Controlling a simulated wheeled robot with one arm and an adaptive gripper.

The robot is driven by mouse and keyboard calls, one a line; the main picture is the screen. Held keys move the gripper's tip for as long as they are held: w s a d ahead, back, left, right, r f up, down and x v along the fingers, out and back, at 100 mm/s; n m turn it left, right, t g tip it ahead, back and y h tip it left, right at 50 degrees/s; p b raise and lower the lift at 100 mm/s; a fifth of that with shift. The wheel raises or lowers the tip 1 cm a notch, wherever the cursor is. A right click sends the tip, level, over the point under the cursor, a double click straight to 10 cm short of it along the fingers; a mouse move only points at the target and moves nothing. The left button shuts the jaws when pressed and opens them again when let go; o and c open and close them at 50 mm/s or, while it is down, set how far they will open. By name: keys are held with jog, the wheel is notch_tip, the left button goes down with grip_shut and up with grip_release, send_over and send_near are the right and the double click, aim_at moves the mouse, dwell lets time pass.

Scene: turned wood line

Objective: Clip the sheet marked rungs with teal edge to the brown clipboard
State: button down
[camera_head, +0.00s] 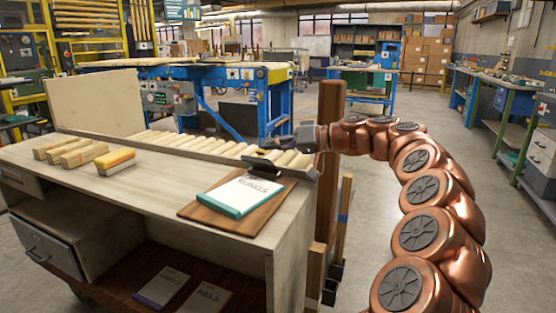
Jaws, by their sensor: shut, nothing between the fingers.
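The brown clipboard (190,209) lies flat near the right end of the workbench top. The white sheet with a teal edge (221,204) lies on it, its teal edge toward me. Its dark lettering faces away from me and seems to read rungs. The dark clip (265,171) is at the clipboard's far end, by the sheet's far edge. I cannot tell whether the clip grips the sheet. My gripper (262,148) is shut and empty, reaching in from the right just beyond the clip. Its fingertips are small and dark, and I cannot tell whether they touch the clip.
A row of pale wooden pieces (205,146) lies behind the clipboard. Several wood blocks (76,152) sit at the left. Two more sheets, one purple-edged (160,287) and one marked rails (204,296), lie on the lower shelf. A brown post (329,185) stands beside the bench's right end.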

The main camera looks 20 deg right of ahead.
aim_at(262, 159)
jog(key=n+b, duration=0.1)
jog(key=s+a+b, duration=0.1)
jog(key=b, duration=0.1)
jog(key=f+n+b, duration=0.1)
jog(key=b, duration=0.1)
jog(key=shift+s+a+n+h, duration=0.25)
jog(key=shift+s+n+h, duration=0.05)
jog(key=shift+h, duration=0.1)
jog(key=shift+s+a+f+n+t+b, duration=0.3)
jog(key=shift+n+t+b, duration=0.25)
jog(key=shift+b, duration=0.55)
jog(key=shift+s+a+f+b, duration=0.2)
jog(key=shift+s+a+b, duration=0.3)
jog(key=shift+b, duration=0.35)
jog(key=shift+a+f+h, duration=0.1)
jog(key=shift+f+h, duration=0.05)
jog(key=shift+h, duration=0.15)
jog(key=shift+s, duration=0.1)
notch_tip(262, 159, up, 4)
jog(key=shift+r+p, duration=0.1)
jog(key=shift+p, duration=1.15)
jog(key=p+v, duration=0.2)
jog(key=v, duration=0.8)
jog(key=shift+s+a, duration=0.2)
